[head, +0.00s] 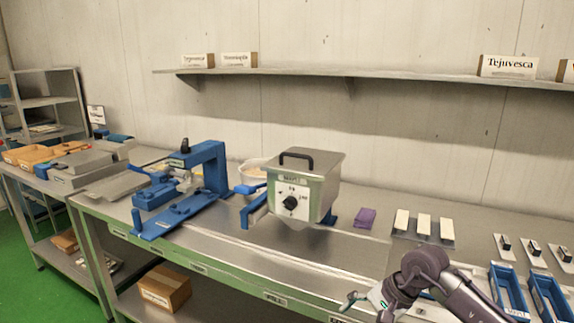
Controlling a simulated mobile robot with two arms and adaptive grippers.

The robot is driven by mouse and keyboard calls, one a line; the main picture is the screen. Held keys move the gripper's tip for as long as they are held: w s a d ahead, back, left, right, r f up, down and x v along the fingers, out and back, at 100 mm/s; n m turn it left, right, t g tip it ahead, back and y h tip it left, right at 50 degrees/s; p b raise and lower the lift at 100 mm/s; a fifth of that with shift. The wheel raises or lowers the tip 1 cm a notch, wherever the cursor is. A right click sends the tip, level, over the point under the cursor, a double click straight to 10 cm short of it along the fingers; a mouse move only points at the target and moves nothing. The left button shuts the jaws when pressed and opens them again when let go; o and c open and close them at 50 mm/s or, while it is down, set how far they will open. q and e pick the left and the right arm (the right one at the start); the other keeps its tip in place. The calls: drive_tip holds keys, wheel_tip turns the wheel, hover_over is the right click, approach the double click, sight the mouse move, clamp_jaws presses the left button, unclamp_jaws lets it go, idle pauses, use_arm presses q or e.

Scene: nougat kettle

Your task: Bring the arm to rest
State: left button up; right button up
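My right arm (425,268) comes in from the bottom right corner, bent at a dark joint over the front part of the bench. Its gripper (352,301) is at the bench's front edge, pointing left, and appears small and partly cut off by the frame's lower edge. Whether its fingers are open or shut is not clear, and no held object shows. My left gripper is not in view. The steel kettle (305,180), with a black lid handle and a front dial, stands on the bench behind and to the left of the gripper.
A blue press (205,180) stands left of the kettle, with a white bowl (252,172) behind. A purple block (365,217), white bars on a plate (424,240) and blue trays (508,288) lie to the right. The bench front (300,260) below the kettle is clear.

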drive_tip(key=a+f+m+t+y, duration=0.2)
drive_tip(key=a+f+m+y, duration=0.6)
drive_tip(key=m, duration=0.5)
drive_tip(key=s+d+f+m+t+h, duration=0.2)
drive_tip(key=d+f+m+t+h, duration=0.15)
drive_tip(key=f+m, duration=0.6)
drive_tip(key=s+d+f+m+t+h, duration=0.2)
drive_tip(key=d+f+m, duration=0.2)
drive_tip(key=f+m, duration=0.5)
drive_tip(key=s+d+f+m+t+h, duration=0.2)
drive_tip(key=d+f+m+t, duration=0.1)
drive_tip(key=f+m, duration=0.55)
drive_tip(key=s+d+f+m+g+h, duration=0.25)
drive_tip(key=s+f+m, duration=0.4)
drive_tip(key=s, duration=0.35)
drive_tip(key=s+d+f+m+g+h, duration=0.25)
drive_tip(key=s+f+m, duration=0.35)
drive_tip(key=s+f, duration=0.3)
drive_tip(key=s+f+m+g, duration=0.2)
drive_tip(key=s+m+g, duration=0.1)
drive_tip(key=s, duration=0.8)
drive_tip(key=s+f+m+g, duration=0.2)
drive_tip(key=s+m+g, duration=0.1)
drive_tip(key=s, duration=0.9)
drive_tip(key=shift+f+m+h, duration=0.3)
drive_tip(key=shift+m+h, duration=0.05)
drive_tip(key=shift+m, duration=0.2)
